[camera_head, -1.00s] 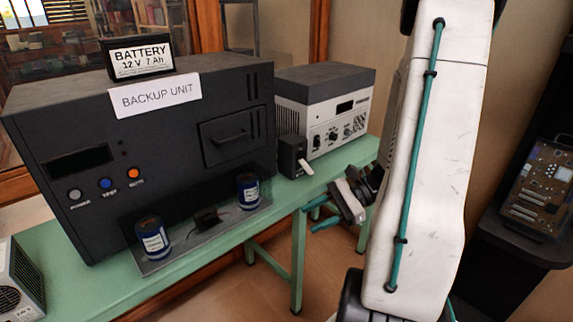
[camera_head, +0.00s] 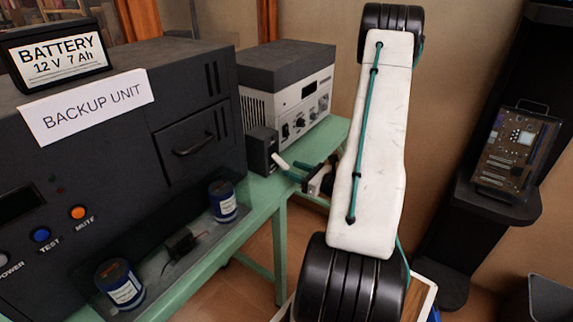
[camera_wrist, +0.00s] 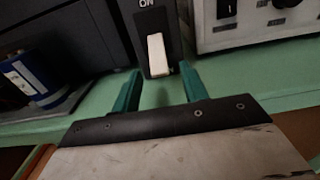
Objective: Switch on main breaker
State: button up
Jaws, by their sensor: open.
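The main breaker is a small dark box (camera_head: 261,150) on the green table, with a white lever (camera_head: 280,163) on its front. In the wrist view the lever (camera_wrist: 157,55) hangs down below an "ON" label (camera_wrist: 147,3) on the box (camera_wrist: 172,28). My gripper (camera_head: 294,172) is just in front of the breaker. Its two teal fingers are apart in the wrist view (camera_wrist: 160,73), one on each side of the lever's lower end, with nothing held. I cannot tell whether a finger touches the lever or box.
The dark backup unit (camera_head: 120,175) stands left of the breaker, with a battery (camera_head: 62,55) on top and blue cylinders (camera_head: 222,201) on a front shelf. A grey-white instrument (camera_head: 310,95) stands close on the right. The green table edge (camera_head: 262,212) is below my gripper.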

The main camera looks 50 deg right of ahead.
aim_at(287, 167)
jog(key=w, duration=0.4)
jog(key=shift+w+a, duration=0.15)
jog(key=shift+a, duration=0.15)
